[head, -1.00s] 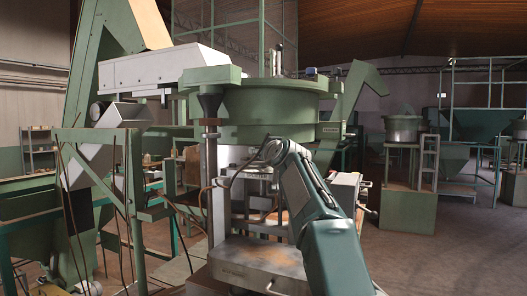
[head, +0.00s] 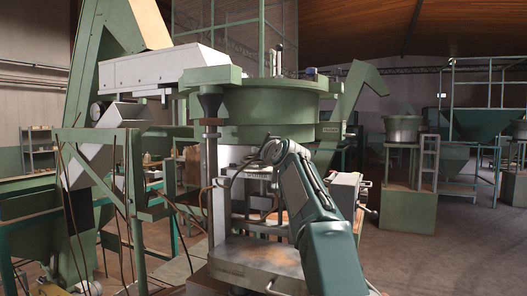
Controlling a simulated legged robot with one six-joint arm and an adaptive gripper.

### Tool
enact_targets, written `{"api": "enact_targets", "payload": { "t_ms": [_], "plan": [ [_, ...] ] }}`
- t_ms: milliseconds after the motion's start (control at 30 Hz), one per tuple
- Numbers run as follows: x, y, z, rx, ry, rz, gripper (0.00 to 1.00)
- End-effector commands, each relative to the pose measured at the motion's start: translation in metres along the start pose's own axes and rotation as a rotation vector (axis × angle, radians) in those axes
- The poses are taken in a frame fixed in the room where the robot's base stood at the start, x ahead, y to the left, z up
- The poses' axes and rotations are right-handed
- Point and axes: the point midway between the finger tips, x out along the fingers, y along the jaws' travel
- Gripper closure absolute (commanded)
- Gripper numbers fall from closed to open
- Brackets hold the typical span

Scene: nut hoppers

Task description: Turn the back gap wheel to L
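I cannot make out the back gap wheel or any L mark in the head view. A green machine with a round bowl (head: 270,105) stands straight ahead, with a metal plate (head: 255,262) low at its front. My green arm reaches up from the bottom right towards the middle of this machine, below the bowl. My gripper is hidden beyond the arm's far end, so its fingers and anything between them do not show.
A white box-shaped chute (head: 155,68) sits at the bowl's upper left. Thin bent pipes (head: 112,210) and a green frame stand at the left. Another bowl machine (head: 405,165) stands farther back at the right. The floor (head: 450,255) at the right is clear.

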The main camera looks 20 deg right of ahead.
Motion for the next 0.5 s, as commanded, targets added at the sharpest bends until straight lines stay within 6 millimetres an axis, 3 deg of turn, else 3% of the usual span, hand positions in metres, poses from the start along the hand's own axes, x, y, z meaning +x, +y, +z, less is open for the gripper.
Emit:
{"api": "enact_targets", "payload": {
  "t_ms": [500],
  "plan": [
    [0.0016, 0.0004, 0.0021, 0.0, -0.001, -0.123, 0.87]
  ]
}}
